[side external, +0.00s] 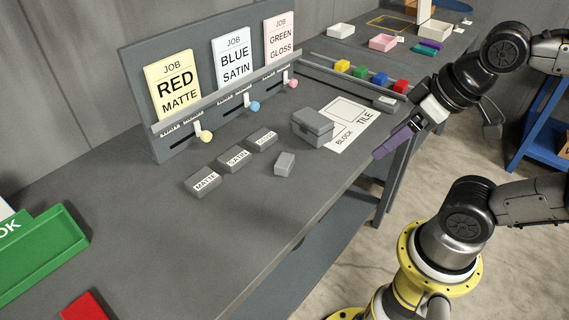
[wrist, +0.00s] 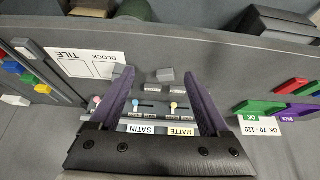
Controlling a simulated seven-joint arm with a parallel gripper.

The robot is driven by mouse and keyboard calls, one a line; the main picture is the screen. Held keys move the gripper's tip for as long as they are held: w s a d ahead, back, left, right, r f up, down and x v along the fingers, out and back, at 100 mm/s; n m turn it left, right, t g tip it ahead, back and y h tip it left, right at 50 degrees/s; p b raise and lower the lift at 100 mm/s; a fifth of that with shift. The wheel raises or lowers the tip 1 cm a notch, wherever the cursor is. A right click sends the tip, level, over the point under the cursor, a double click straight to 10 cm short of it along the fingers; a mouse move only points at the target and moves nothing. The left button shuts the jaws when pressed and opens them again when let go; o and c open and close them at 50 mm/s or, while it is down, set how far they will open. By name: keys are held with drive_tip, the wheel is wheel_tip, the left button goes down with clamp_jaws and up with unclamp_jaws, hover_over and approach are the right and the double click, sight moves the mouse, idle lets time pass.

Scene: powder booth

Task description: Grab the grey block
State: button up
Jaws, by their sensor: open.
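A small plain grey block (side external: 285,163) lies on the grey bench, in front of the labelled blocks. It also shows in the wrist view (wrist: 165,74), between the finger lines but beyond the tips. My gripper (side external: 385,149) has purple fingers and is held at the bench's right front edge, right of the block and apart from it. In the wrist view my gripper (wrist: 158,80) is open, with nothing between its fingers. A larger grey box-like piece (side external: 312,124) stands behind and right of the block, beside the white TILE/BLOCK sheet (side external: 349,128).
Grey blocks labelled MATTE (side external: 202,184), SATIN (side external: 233,159) and GLOSS (side external: 261,139) lie left of the plain block. Behind them stands a panel with job cards (side external: 233,58) and sliders. Coloured cubes (side external: 360,73) sit at the back right.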

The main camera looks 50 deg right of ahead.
drive_tip(key=w+r+n+g, duration=0.1)
drive_tip(key=w+r+n, duration=0.4)
drive_tip(key=n, duration=0.6)
drive_tip(key=n+g, duration=0.4)
drive_tip(key=n, duration=0.7)
hover_over(285, 160)
wheel_tip(285, 160, down, 4)
drive_tip(key=shift+g, duration=0.3)
drive_tip(key=f, duration=1)
drive_tip(key=shift+w+a, duration=0.2)
drive_tip(key=shift+a, duration=0.1)
drive_tip(key=shift+s+d+f, duration=0.1)
drive_tip(key=shift+d+f, duration=0.05)
drive_tip(key=shift+f, duration=1.35)
drive_tip(key=shift+d+f, duration=0.15)
drive_tip(key=shift+f, duration=1.35)
clamp_jaws()
